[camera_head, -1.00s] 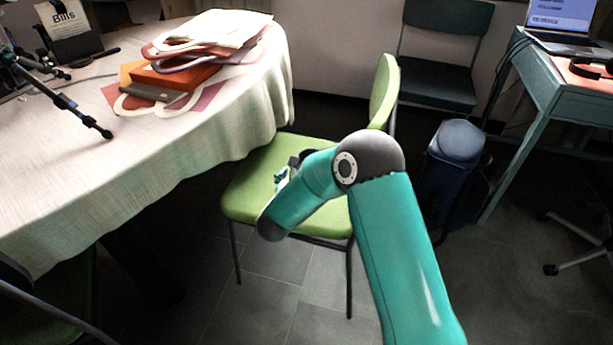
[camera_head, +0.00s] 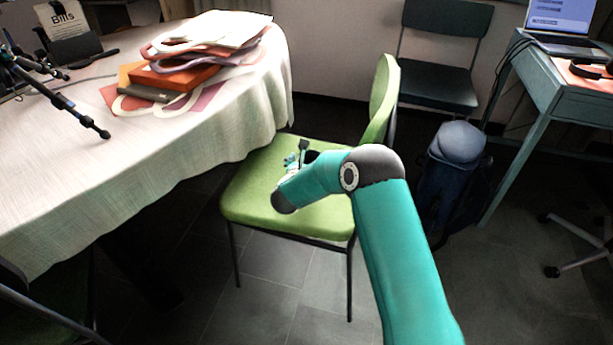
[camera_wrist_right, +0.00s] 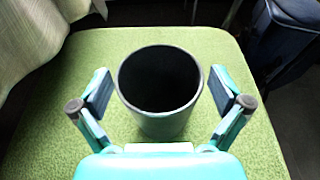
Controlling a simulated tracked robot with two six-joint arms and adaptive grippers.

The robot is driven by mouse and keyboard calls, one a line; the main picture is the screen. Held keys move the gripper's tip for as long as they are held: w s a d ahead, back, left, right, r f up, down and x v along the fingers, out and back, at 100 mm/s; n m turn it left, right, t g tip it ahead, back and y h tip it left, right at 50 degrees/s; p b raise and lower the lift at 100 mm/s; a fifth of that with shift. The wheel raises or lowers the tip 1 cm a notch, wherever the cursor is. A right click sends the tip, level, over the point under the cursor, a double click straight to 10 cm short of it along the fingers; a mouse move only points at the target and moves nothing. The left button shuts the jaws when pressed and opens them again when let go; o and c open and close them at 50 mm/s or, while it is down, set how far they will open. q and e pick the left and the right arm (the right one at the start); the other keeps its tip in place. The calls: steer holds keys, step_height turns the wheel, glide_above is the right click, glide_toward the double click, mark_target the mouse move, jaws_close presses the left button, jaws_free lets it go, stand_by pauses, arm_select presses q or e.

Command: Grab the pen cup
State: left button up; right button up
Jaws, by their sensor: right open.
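The pen cup (camera_wrist_right: 165,122) is a dark grey, empty, round cup standing upright on the green chair seat (camera_wrist_right: 190,42) in the right wrist view. My right gripper (camera_wrist_right: 168,90) is open, with one finger on each side of the cup and a gap between each pad and the cup wall. In the head view my right gripper (camera_head: 300,155) is over the green chair seat, partly hidden by my teal arm. A dark shape beside it may be the cup, but I cannot tell. My left gripper is not in view.
A table with a white cloth (camera_head: 190,135) stands left of the chair, holding a stack of folders (camera_head: 185,70) and a tripod (camera_head: 65,100). The green chair backrest (camera_head: 383,95) rises behind my right arm. A blue bag (camera_head: 450,165) stands on the floor to the right.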

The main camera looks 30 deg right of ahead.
steer(key=shift+c, duration=0.3)
steer(key=c, duration=1.6)
steer(key=shift+r, duration=0.15)
